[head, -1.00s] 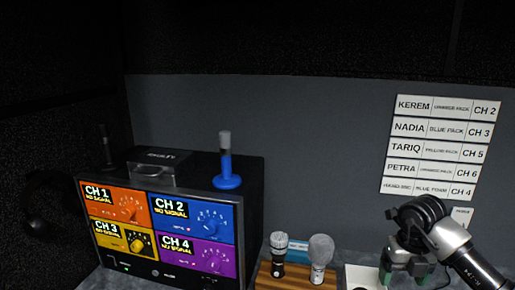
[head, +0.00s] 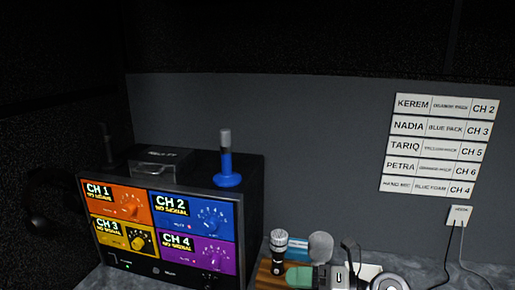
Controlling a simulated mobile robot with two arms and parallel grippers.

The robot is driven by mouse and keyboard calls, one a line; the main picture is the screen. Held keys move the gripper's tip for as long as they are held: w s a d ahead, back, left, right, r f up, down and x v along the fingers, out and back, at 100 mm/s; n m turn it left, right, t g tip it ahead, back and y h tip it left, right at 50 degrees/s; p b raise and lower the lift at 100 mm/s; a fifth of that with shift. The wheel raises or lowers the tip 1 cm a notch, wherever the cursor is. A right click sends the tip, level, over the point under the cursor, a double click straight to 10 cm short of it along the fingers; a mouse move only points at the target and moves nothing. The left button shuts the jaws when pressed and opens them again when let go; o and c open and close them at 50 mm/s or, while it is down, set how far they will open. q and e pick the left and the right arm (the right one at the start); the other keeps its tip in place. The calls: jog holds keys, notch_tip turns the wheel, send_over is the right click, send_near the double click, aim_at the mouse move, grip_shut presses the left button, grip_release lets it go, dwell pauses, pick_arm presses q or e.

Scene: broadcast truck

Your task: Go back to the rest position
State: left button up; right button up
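My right gripper (head: 300,277) is low at the bottom of the head view, turned toward the left. One green finger pad shows in front of the wooden mic stand, close to the dark microphone; I cannot tell whether it touches anything. The other finger is not clearly visible, so its opening cannot be judged. My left gripper is not in view.
A silver-headed microphone (head: 279,242) and a grey-headed one (head: 320,247) stand by the wooden stand (head: 266,272). Labels (head: 430,147) and a cabled wall plate (head: 459,215) are behind.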

notch_tip(320, 180, up, 5)
jog(key=s+d+m+t, duration=0.1)
jog(key=d+m+t, duration=0.1)
jog(key=m+t, duration=1.1)
jog(key=s+d+f+m+h, duration=0.4)
jog(key=d+f+m+h, duration=0.7)
jog(key=m+h, duration=0.6)
jog(key=s+f+m+g+y, duration=0.1)
jog(key=s+f+m+g, duration=0.1)
jog(key=s+f+g, duration=0.6)
jog(key=s+f+m+g+y, duration=0.15)
jog(key=s+f+g, duration=0.3)
jog(key=s, duration=0.65)
notch_tip(320, 180, down, 31)
jog(key=s+a+g+b, duration=0.1)
jog(key=s+g+b, duration=0.1)
jog(key=b, duration=0.4)
jog(key=s+d+f+b, duration=0.1)
jog(key=s+f+b, duration=0.1)
jog(key=s+f, duration=0.5)
jog(key=s+d+f+g+b, duration=0.1)
jog(key=s+f+b, duration=0.1)
jog(key=s+f, duration=0.6)
notch_tip(320, 180, down, 6)
jog(key=shift+d+r+h, duration=0.25)
jog(key=shift+d+h, duration=0.1)
